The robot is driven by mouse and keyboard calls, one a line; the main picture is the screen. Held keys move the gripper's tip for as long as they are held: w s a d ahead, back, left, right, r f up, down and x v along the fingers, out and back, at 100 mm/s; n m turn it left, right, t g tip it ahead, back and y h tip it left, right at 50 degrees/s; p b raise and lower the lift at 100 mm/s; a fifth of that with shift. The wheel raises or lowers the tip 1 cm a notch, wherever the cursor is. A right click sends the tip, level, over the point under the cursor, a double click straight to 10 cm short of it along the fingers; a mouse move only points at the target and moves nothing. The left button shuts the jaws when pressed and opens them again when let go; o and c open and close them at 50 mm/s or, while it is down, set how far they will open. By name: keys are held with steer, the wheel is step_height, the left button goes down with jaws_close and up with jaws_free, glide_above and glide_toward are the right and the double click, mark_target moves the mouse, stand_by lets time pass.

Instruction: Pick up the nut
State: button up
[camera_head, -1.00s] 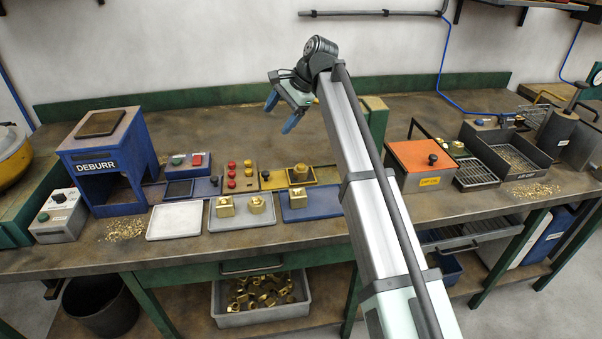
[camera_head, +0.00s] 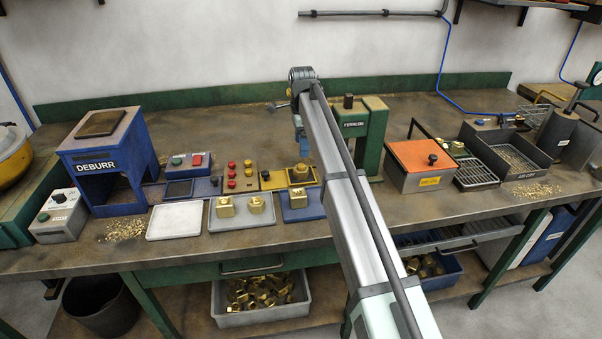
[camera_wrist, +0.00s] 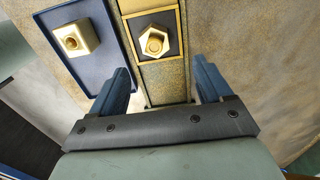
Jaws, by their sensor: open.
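A brass hex nut (camera_wrist: 153,42) sits on a dark square pad in a yellow-framed fixture (camera_wrist: 161,82) in the wrist view. In the head view a brass piece (camera_head: 301,171) stands on the same fixture. A square brass block with a round boss (camera_wrist: 76,39) sits on the blue tray (camera_wrist: 102,66) beside the fixture. My gripper (camera_wrist: 161,78) is open and empty, its blue fingers on either side of the fixture strip, with the nut ahead of them and apart from them. In the head view my arm hides most of the gripper.
A grey tray (camera_head: 240,221) holds brass pieces (camera_head: 226,207), left of the blue tray. A green press (camera_head: 374,135) stands right of the fixture, close to my arm. A button box (camera_head: 242,177) is left of the fixture. An orange-topped box (camera_head: 418,163) stands further right.

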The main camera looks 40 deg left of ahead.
mark_target(301, 165)
step_height(301, 165, down, 4)
steer(key=shift+f, duration=0.1)
steer(key=shift+s+f, duration=0.25)
steer(key=shift+f, duration=0.2)
steer(key=f, duration=0.4)
steer(key=shift+s+d, duration=0.1)
steer(key=shift+s, duration=0.1)
steer(key=c, duration=1.3)
steer(key=shift+c, duration=0.8)
steer(key=shift+r, duration=0.15)
